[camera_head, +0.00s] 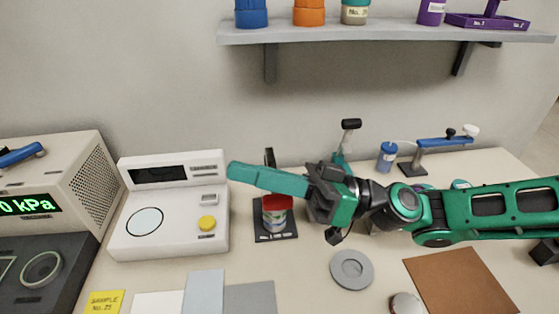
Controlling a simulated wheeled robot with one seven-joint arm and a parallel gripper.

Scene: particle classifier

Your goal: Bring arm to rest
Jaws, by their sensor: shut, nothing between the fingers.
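My green and black arm reaches in from the right edge over the bench. My gripper (240,172) is shut and empty, its green fingers pointing left above the bench. They lie above and a little left of a jar with a red lid (277,203), apart from it in the picture. The jar stands on a small black stand (261,232). The arm hides part of the bench behind it.
A white instrument (169,236) with a yellow button and a grey pressure device (75,180) stand at left. A shelf (390,32) with containers hangs above. A grey disc (352,270), a brown mat (465,281) and a blue bottle (387,156) are on the bench.

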